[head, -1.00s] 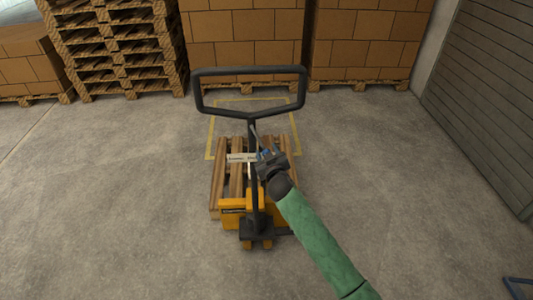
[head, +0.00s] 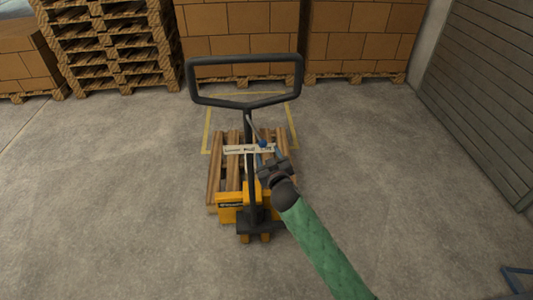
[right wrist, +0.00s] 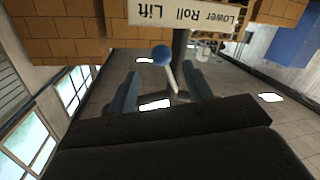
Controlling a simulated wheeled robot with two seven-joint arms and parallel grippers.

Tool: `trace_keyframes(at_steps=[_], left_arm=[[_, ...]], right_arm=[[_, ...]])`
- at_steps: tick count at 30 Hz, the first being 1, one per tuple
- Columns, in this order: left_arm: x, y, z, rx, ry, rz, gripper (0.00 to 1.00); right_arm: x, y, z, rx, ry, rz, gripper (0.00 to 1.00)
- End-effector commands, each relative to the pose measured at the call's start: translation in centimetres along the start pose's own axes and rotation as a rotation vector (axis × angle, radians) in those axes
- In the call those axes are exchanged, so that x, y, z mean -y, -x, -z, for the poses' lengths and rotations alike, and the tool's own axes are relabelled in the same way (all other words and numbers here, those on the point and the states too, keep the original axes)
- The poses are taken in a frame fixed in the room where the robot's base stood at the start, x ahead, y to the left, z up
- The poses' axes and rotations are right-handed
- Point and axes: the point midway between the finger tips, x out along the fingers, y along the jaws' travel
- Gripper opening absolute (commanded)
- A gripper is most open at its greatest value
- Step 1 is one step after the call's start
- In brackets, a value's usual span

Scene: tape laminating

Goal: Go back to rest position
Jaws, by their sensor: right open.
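My right gripper (head: 269,160) is open, just right of the pallet jack's dark upright shaft and below its handle (head: 245,102). A lever with a blue ball knob (head: 262,143) stands just beyond the fingertips. In the right wrist view the blue knob (right wrist: 161,54) and its thin stem show in the gap between the two open fingers (right wrist: 160,78), with no finger seen closed on it. A white label strip (head: 238,149), reading "Lower Roll Lift" in the right wrist view, sits by the shaft. My left gripper is not in view.
The yellow pallet jack (head: 230,212) stands with a wooden pallet (head: 217,170) behind its shaft, inside a yellow floor outline. Stacked boxes (head: 238,35) and empty pallets (head: 115,45) line the back. Concrete floor on both sides is clear.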

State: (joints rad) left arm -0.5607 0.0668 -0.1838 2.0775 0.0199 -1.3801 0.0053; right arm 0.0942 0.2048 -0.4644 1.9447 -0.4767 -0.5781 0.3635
Motion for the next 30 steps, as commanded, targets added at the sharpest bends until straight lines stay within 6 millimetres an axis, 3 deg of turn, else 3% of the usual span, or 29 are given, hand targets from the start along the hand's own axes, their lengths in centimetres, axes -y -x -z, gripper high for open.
trace_keyframes(at_steps=[19,30], left_arm=[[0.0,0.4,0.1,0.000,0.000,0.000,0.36],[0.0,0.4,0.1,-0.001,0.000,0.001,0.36]], right_arm=[[0.0,0.4,-0.1,0.003,0.017,-0.001,0.50],[-1.4,1.6,-5.1,0.318,0.088,-0.014,0.50]])
